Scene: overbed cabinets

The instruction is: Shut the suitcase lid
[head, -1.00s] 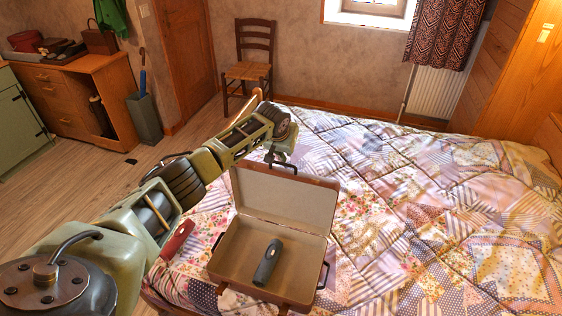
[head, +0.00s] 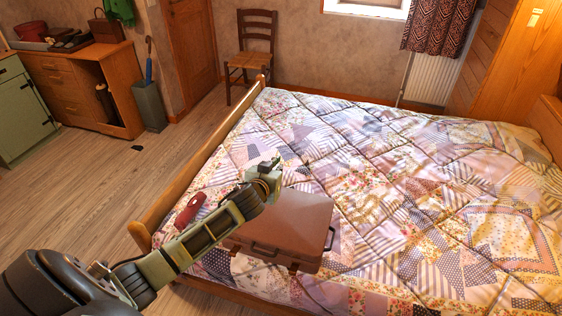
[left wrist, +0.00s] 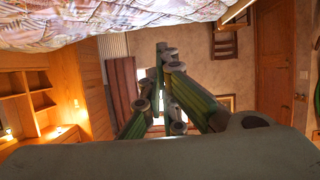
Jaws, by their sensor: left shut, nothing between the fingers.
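The brown suitcase (head: 300,225) lies on the bed with its lid down over the base. Its dark handle (head: 264,249) is on the near side. I see no clear gap at the front edge, but the left part is hidden behind my left arm. The inside is not visible. My left gripper (head: 275,163) is just beyond the far left corner of the lid; I cannot tell if it touches it. In the left wrist view my left gripper (left wrist: 164,54) has its fingers together and empty. My right gripper is not in view.
A patchwork quilt (head: 400,190) covers the bed, with free room right of and beyond the suitcase. A red object (head: 190,209) lies at the bed's left side. A wooden bed rail (head: 200,157) runs along the left. A chair (head: 257,50) stands at the back wall.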

